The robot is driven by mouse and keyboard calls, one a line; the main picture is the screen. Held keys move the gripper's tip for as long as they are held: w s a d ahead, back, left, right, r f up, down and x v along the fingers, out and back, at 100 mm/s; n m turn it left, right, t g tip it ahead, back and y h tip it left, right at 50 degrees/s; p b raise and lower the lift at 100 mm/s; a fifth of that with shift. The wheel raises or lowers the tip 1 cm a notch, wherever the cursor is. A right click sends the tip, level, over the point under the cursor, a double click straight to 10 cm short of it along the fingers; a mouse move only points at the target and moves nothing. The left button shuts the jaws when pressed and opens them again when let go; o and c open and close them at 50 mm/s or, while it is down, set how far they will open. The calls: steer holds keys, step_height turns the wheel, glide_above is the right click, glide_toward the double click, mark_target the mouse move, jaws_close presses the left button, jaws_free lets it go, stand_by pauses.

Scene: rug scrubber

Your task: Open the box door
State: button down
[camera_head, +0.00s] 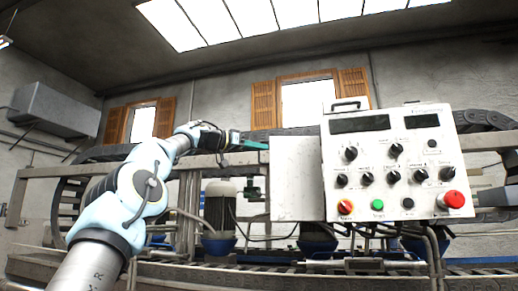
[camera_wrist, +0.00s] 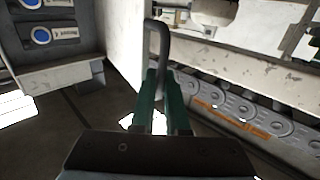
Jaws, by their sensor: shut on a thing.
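The control box (camera_head: 390,165) has a white front with knobs, buttons and two dark displays, right of centre in the head view. A plain white panel (camera_head: 297,178), which looks like the box door, stands at its left side. In the wrist view the door (camera_wrist: 124,45) is a white panel with a dark looped handle (camera_wrist: 157,42). My gripper (camera_wrist: 160,95) has its green fingers shut on the lower part of this handle. In the head view my gripper (camera_head: 262,145) reaches the door's upper left edge; the handle cannot be made out there.
Grey units with blue round parts (camera_wrist: 42,36) show left of the door in the wrist view. A conveyor or chain track (camera_wrist: 235,110) runs at the right. A metal frame beam (camera_head: 90,168) and motors (camera_head: 220,205) stand behind my arm.

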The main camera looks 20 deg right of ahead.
steer(key=c, duration=0.9)
jaws_free()
steer(key=b+v, duration=0.5)
steer(key=v, duration=0.6)
